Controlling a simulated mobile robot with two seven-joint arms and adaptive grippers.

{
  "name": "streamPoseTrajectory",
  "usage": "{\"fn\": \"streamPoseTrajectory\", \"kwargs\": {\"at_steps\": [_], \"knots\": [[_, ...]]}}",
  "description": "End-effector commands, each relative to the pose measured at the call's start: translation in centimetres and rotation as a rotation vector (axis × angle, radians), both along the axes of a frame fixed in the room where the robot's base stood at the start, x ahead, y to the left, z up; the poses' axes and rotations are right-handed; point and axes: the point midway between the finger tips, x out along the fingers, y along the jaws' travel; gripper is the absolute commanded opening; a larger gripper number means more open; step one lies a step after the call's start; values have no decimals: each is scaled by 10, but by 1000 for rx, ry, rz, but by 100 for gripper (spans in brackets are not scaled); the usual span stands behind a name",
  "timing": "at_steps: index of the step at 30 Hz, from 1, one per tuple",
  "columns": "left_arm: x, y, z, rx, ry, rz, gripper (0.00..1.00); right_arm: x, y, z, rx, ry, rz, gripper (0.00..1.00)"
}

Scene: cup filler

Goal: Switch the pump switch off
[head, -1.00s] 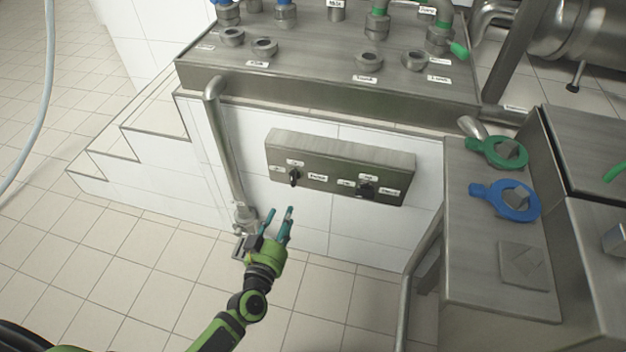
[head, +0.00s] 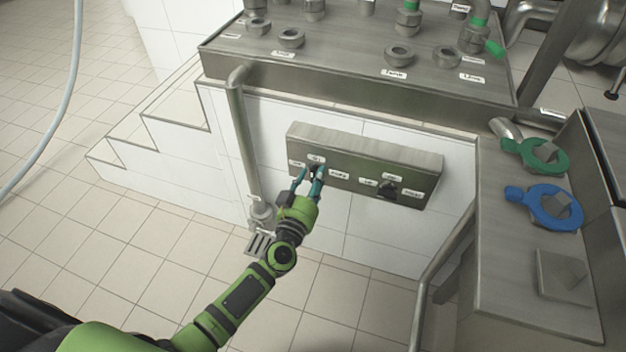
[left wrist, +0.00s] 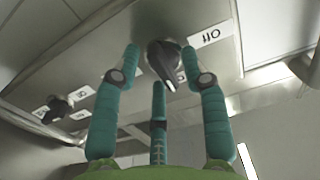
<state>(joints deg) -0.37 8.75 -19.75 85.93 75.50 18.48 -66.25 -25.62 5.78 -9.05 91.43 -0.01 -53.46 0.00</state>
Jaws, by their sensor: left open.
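A grey control box (head: 365,155) on the white tiled wall carries two black rotary switches with small white labels. My left gripper (head: 308,178) is open at the left switch, its teal fingers partly covering it. In the left wrist view this black knob (left wrist: 163,62) lies between the spread fingertips (left wrist: 162,65), near a label (left wrist: 210,37) reading "Off" upside down. The knob's narrow end points down and slightly right there. I cannot tell whether the fingers touch it. The other switch (head: 387,190) is further right on the box. My right gripper is not in view.
A vertical pipe (head: 243,140) with a valve at its foot stands left of the box. A steel counter (head: 510,235) with green (head: 535,155) and blue (head: 545,207) ring-shaped parts stands at right. The steel top (head: 345,55) overhangs above.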

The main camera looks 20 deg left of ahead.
Motion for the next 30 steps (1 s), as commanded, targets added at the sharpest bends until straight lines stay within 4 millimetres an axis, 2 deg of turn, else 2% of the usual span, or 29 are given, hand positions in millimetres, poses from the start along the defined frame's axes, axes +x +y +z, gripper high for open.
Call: {"fn": "streamPoseTrajectory", "kwargs": {"at_steps": [1, 2, 4, 5, 19, 27, 30], "knots": [[0, 0, 0, 0, 0, 0, 44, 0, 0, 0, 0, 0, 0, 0], [0, 0, 0, 0, 0, 0, 36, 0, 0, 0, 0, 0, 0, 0], [0, 0, 0, 0, 0, 0, 8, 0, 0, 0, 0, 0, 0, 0], [0, 0, 0, 0, 0, 0, 0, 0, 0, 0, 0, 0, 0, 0], [0, 0, 0, -50, 3, 0, 0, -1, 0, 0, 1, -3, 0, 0], [-1, 0, 1, -226, 10, 0, 0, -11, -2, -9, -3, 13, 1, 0], [0, 0, 2, -316, 12, 0, 0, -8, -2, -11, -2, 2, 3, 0]]}}
